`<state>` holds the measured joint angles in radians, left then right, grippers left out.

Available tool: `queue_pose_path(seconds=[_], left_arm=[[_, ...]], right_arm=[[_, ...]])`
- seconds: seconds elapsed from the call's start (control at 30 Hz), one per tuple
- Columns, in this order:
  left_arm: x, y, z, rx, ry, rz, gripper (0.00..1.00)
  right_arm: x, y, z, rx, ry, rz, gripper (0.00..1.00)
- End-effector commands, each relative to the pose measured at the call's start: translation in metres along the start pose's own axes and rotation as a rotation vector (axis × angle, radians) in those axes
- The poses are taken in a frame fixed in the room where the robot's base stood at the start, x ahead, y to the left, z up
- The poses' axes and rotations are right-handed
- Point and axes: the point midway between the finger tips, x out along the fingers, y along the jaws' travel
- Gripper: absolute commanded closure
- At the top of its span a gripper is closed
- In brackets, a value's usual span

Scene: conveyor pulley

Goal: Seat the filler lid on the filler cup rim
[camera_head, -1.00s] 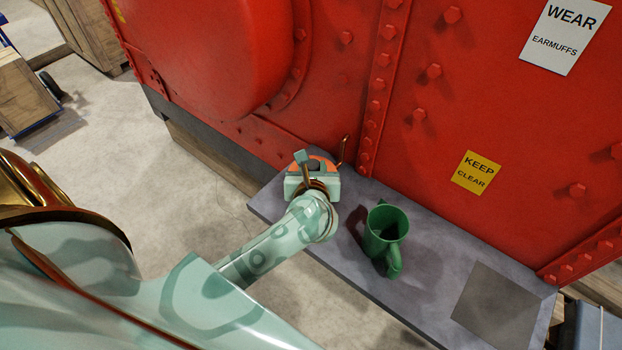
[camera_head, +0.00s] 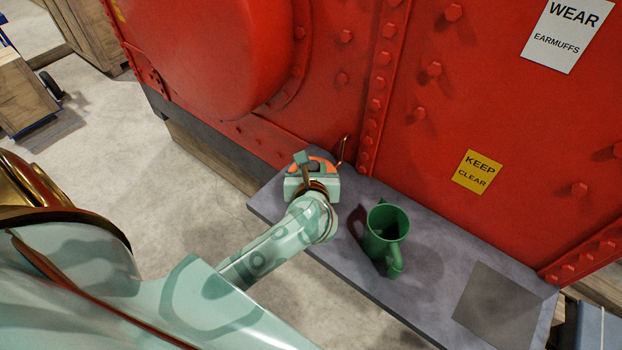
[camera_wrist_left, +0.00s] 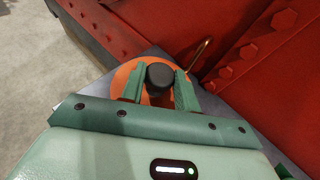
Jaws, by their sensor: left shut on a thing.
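The filler cup (camera_head: 381,247) is green and stands open at the top on a grey ledge, its dark inside showing. My left gripper (camera_head: 309,160) is to the left of the cup, over the left end of the ledge. In the left wrist view my left gripper (camera_wrist_left: 160,88) has its two green fingers shut on the dark knob of the orange filler lid (camera_wrist_left: 126,72). Part of the lid also shows in the head view (camera_head: 327,166), largely hidden by the gripper. Whether the lid touches the ledge cannot be told. My right gripper is not in view.
The grey ledge (camera_head: 430,297) runs along a red riveted wall (camera_head: 440,120). A thin brass rod (camera_head: 344,149) rises beside the gripper near the wall. A darker square plate (camera_head: 497,306) lies at the ledge's right end.

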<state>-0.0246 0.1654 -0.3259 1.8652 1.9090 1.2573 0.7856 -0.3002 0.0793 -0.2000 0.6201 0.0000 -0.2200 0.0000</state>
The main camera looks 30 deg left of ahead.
Motion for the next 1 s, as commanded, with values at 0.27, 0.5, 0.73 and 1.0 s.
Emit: queue_pose_path(seconds=[0.27, 0.5, 0.73, 1.0], left_arm=[[0.001, 0.000, -0.003, 0.000, 0.000, 0.000, 0.92], [0.001, 0.000, -0.003, 0.000, 0.001, 0.000, 0.47], [0.001, 0.000, -0.003, 0.000, 0.001, 0.000, 0.43], [-0.024, 0.000, -0.002, -0.003, 0.004, -0.002, 0.43]], right_arm=[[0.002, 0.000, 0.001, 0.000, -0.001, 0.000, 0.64], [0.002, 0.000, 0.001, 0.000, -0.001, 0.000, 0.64], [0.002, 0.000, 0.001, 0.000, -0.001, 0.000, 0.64], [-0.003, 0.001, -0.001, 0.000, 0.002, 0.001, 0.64]])
